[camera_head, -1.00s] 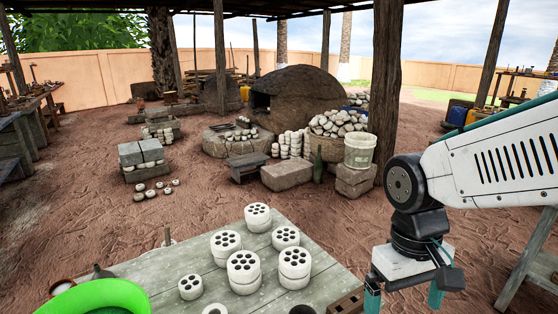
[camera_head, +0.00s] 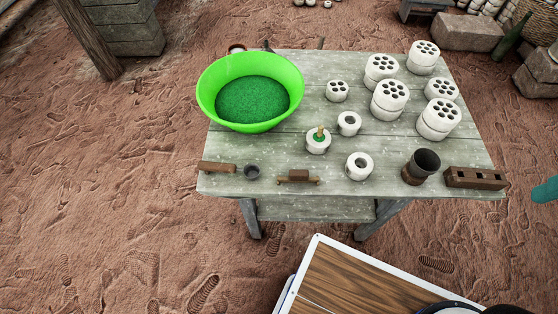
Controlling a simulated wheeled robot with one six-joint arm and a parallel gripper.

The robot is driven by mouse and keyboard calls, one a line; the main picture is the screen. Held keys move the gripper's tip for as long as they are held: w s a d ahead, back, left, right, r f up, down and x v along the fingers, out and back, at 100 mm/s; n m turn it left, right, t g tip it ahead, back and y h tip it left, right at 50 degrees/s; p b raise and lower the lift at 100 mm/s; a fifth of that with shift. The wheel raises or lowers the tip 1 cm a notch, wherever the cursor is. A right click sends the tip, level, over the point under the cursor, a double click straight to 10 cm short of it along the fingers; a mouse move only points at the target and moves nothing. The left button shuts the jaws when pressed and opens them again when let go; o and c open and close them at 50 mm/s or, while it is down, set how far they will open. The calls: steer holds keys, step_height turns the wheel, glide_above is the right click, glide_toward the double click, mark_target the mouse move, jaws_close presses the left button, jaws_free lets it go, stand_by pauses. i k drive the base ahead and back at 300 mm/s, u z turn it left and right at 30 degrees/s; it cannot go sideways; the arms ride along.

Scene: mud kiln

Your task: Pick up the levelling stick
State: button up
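A short plain brown wooden bar (camera_head: 217,167) lies flat at the table's front left corner. A second wooden piece (camera_head: 298,177), a thin bar with a block on it, lies at the front edge. A small wooden stick (camera_head: 320,133) stands in a white mould (camera_head: 318,146) with green filling. I cannot tell for certain which is the levelling stick; the plain bar looks most like one. Of my gripper, only a teal fingertip (camera_head: 545,191) shows at the right edge, right of the table and apart from all three. Its other finger is out of view.
The grey wooden table (camera_head: 280,187) holds a large green bowl (camera_head: 212,100), a small dark cup (camera_head: 252,171), white rings, several perforated white cylinders, a dark cup (camera_head: 421,166) and a holed brown block (camera_head: 475,179).

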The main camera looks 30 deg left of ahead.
mark_target(295, 176)
steer(key=u, duration=1.2)
